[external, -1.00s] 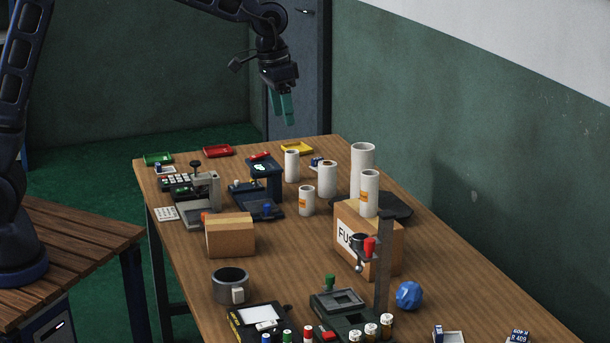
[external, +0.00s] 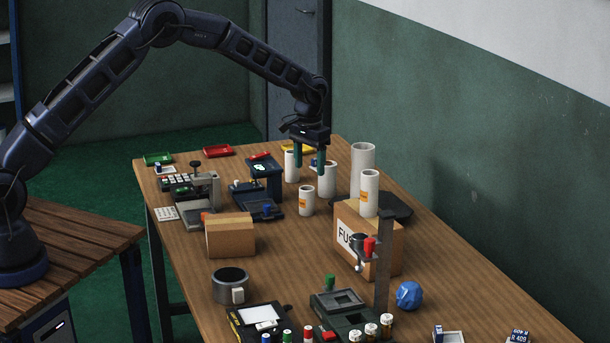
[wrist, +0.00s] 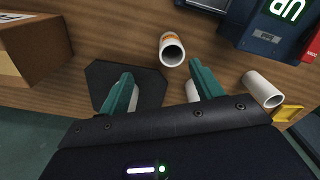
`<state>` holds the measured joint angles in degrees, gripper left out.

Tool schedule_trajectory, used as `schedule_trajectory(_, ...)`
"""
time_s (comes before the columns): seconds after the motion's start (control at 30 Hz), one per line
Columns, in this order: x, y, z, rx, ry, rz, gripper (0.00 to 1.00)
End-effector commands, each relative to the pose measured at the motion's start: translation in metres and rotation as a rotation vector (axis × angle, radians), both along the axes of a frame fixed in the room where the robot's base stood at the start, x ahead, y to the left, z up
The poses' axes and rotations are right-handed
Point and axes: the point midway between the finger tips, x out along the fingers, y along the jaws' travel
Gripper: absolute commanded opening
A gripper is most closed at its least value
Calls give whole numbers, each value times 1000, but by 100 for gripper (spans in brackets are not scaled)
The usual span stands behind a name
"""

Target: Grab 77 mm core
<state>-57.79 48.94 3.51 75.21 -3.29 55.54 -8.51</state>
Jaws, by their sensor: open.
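Several white cores stand on the table, and I cannot read which is 77 mm. A short core with an orange label (external: 306,202) is nearest; a labelled core shows ahead of the fingers in the wrist view (wrist: 172,50). Behind are a plain core (external: 290,172) at left, partly covered by my gripper, and a wider one (external: 328,184) at right. A tall core (external: 362,160) stands further right. Another labelled core (external: 369,192) stands on a carton. My gripper (external: 309,168) points down among the back cores, its teal fingers apart and empty; they also show in the wrist view (wrist: 162,70).
The carton (external: 385,248) and a dark plate (external: 398,207) lie right of the cores. A dark blue device (external: 264,180) stands left of them. A yellow tray (external: 297,147) is behind. A smaller carton (external: 230,236) and bare wood lie in front.

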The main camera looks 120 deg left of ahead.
Motion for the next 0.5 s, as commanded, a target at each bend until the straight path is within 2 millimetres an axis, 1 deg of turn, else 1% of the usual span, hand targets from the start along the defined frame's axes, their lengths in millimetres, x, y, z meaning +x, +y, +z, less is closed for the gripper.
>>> schedule_trajectory(0.03, -6, 7, -8, -3, 2, 11, 65)
schedule_trajectory(0.13, -11, 13, -16, -5, 4, 20, 65)
schedule_trajectory(0.27, -12, 14, -24, -7, 5, 23, 65)
schedule_trajectory(0.33, -12, 14, -31, -8, 6, 23, 65)
schedule_trajectory(0.5, -12, 14, -56, -8, 6, 22, 65)
